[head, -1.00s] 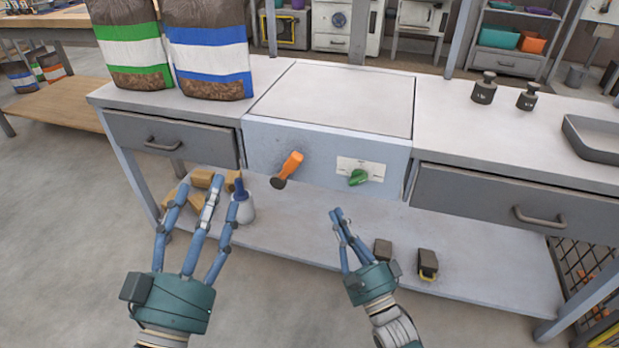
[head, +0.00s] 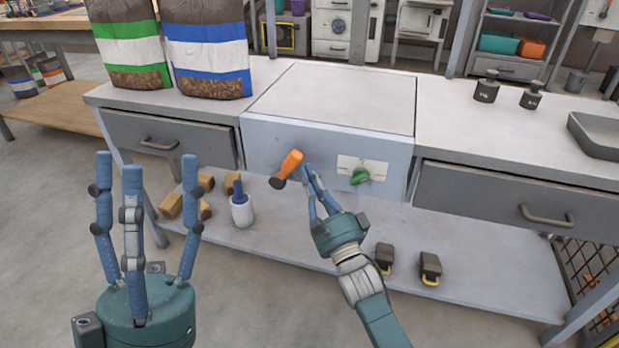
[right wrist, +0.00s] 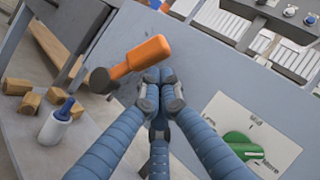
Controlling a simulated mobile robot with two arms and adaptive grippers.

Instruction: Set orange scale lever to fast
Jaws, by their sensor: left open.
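The orange lever (head: 289,166) with a dark round hub sticks out of the front of the scale box (head: 325,140), its orange end tilted up to the right. It also shows in the right wrist view (right wrist: 140,57). My right gripper (head: 309,172) has its fingers together, just right of the lever; in the right wrist view the fingertips (right wrist: 160,75) are close beside the orange handle, and I cannot tell if they touch. Nothing shows between the fingers. My left gripper (head: 147,165) is open and empty, fingers up, in front of the left drawer.
A green knob (head: 359,176) on a white label plate sits right of the lever. Pellet bags (head: 207,50) stand on the bench at left. Below, the shelf holds a white bottle (head: 241,208), wooden blocks and dark padlock-like items (head: 430,267).

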